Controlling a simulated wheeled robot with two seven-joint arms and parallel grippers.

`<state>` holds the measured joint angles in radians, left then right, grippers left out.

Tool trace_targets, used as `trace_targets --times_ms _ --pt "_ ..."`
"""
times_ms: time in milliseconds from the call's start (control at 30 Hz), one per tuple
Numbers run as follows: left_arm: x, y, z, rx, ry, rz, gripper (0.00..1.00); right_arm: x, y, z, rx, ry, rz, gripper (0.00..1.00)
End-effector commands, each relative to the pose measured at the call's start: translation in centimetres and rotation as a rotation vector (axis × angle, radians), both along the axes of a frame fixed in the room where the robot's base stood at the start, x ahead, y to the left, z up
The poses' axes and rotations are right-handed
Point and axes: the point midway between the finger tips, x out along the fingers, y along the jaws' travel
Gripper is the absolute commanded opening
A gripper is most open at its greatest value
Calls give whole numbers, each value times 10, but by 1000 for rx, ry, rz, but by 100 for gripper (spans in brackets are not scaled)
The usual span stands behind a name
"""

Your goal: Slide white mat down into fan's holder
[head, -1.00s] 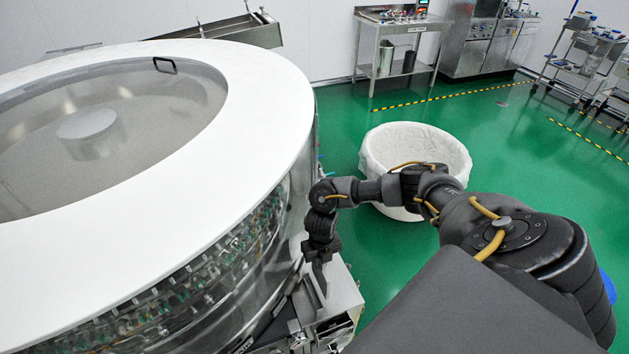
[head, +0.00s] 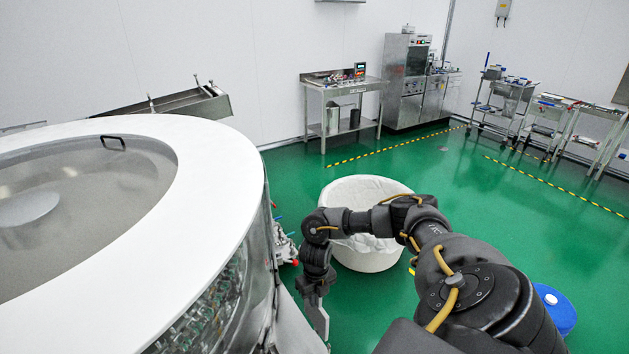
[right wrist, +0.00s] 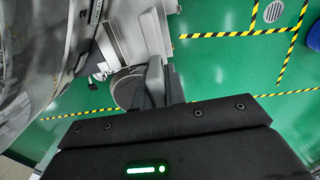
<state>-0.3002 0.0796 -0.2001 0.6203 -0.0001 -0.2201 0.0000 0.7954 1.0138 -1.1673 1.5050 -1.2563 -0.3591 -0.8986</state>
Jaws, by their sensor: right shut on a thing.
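My right gripper (head: 318,318) hangs low beside the round washer (head: 215,215), to the right of its clear wall in the head view. In the right wrist view its grey fingers (right wrist: 155,85) are close together and shut on a thin thing that they mostly hide. I cannot tell whether it is the white mat. A round grey part (right wrist: 127,88) shows just left of the fingers; I cannot tell whether it is the fan or its holder. No separate white mat can be made out. My left gripper is not in view.
A white lined tub (head: 365,255) stands on the green floor behind my right arm. A blue drum (head: 555,305) is at the right. A metal chute (right wrist: 135,35) juts from the washer near the fingers. Open floor lies to the right.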

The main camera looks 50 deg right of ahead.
Motion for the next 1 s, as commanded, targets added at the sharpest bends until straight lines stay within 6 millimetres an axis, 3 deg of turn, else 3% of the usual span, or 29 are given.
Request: trace_targets --times_ms 800,1000 --pt "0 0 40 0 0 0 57 0 0 56 0 -1 -1 0" --pt "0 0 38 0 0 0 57 1 0 66 0 -3 -1 0"
